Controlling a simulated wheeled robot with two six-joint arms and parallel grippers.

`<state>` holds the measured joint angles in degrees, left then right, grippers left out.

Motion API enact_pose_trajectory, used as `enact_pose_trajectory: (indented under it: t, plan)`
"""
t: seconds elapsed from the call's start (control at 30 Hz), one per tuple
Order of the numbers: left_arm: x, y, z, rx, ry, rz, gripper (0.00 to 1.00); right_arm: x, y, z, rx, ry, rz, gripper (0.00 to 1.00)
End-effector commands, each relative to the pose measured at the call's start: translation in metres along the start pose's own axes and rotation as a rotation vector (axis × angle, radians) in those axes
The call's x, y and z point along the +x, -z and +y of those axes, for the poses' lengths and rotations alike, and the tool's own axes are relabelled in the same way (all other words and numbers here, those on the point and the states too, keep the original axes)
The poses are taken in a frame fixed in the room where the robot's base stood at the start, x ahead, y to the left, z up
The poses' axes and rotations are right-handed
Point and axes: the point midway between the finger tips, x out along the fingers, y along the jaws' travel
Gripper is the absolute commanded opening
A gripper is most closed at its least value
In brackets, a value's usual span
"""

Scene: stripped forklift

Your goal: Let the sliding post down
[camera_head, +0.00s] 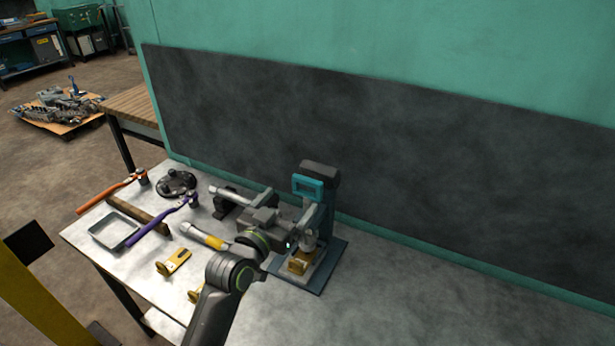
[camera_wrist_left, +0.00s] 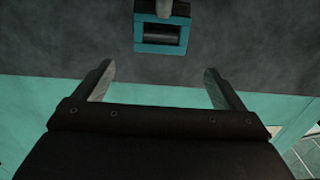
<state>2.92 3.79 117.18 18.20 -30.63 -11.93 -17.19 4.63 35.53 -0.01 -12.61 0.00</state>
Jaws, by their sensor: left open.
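A small press-like stand (camera_head: 326,215) with a dark upright column and dark cap is on the metal table. A teal rectangular frame (camera_head: 308,187) sits high at its front, above a silver post (camera_head: 309,239). A brass-coloured block (camera_head: 300,262) is on the stand's base below the post. My left gripper (camera_head: 284,217) is beside the stand, to its left in the head view. In the left wrist view its jaws (camera_wrist_left: 158,68) are open and empty. The teal frame (camera_wrist_left: 160,48) shows ahead, apart from the fingertips, with a dark bar inside it. My right gripper does not show.
A dark-banded teal wall (camera_head: 400,150) stands behind. The table's right side (camera_head: 420,300) is clear.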

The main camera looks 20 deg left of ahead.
Motion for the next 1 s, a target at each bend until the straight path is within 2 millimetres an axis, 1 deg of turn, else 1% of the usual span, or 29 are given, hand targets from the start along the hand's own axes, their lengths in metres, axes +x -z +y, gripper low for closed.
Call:
enact_pose_trajectory:
  t: [0.03,0.2,0.4,0.5,0.7,1.0]
  plan:
    - [0.010,0.003,0.000,0.000,-0.001,0.000,0.91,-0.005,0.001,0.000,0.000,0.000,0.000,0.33]
    - [0.038,0.003,0.000,0.000,-0.001,0.000,0.91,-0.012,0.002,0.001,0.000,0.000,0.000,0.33]
    - [0.068,0.002,0.001,0.000,-0.001,-0.001,0.91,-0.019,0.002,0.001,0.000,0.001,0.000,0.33]
    - [0.080,0.002,0.000,0.000,-0.001,-0.001,0.91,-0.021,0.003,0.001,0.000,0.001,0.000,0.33]
    - [0.093,0.001,0.000,0.000,0.000,0.000,0.91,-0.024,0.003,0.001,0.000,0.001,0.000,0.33]
    - [0.096,-0.001,0.000,0.000,0.000,-0.001,0.91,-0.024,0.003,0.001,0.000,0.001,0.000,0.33]
